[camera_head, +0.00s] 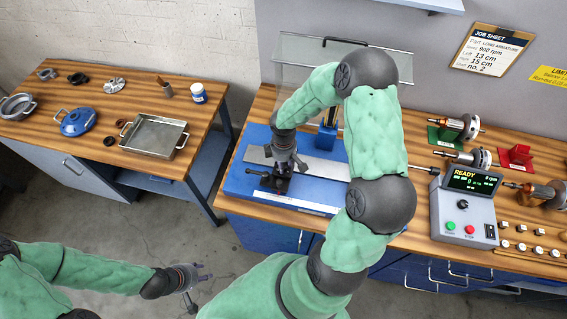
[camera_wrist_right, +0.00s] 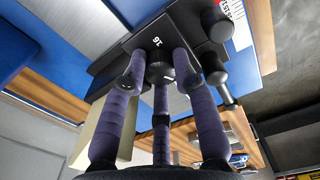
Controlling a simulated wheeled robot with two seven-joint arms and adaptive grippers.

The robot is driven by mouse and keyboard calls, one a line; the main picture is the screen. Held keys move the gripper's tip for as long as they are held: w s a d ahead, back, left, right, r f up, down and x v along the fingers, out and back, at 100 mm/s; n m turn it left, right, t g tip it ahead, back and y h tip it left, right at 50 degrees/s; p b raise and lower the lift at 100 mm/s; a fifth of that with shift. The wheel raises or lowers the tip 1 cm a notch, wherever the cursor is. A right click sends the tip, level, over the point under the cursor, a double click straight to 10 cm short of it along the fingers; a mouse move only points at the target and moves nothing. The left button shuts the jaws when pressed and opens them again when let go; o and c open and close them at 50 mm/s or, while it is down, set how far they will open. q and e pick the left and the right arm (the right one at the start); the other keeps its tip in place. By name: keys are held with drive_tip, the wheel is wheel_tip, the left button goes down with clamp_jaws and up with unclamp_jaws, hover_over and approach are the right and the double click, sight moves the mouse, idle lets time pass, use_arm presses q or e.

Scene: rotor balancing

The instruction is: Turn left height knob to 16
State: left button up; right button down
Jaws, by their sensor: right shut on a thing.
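My right gripper (camera_head: 286,163) reaches down over the left end of the blue balancing machine (camera_head: 240,180). In the right wrist view its purple fingers (camera_wrist_right: 160,80) close around a small black knob (camera_wrist_right: 160,69) on a black block (camera_wrist_right: 125,62). A white "16" is printed on the block just beyond the knob, and a short white mark shows on the knob. The fingers hide most of the knob. My left gripper (camera_head: 194,280) hangs over the floor at the lower left, its fingers apart and empty.
A control box (camera_head: 464,212) showing READY stands right of the machine. A clear guard (camera_head: 305,58) rises behind the machine. A side table with a metal tray (camera_head: 154,136) stands left, across a floor gap.

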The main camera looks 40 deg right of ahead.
drive_tip(key=shift+n, duration=0.8)
drive_tip(key=c, duration=1)
unclamp_jaws()
wheel_tip(320, 180, up, 12)
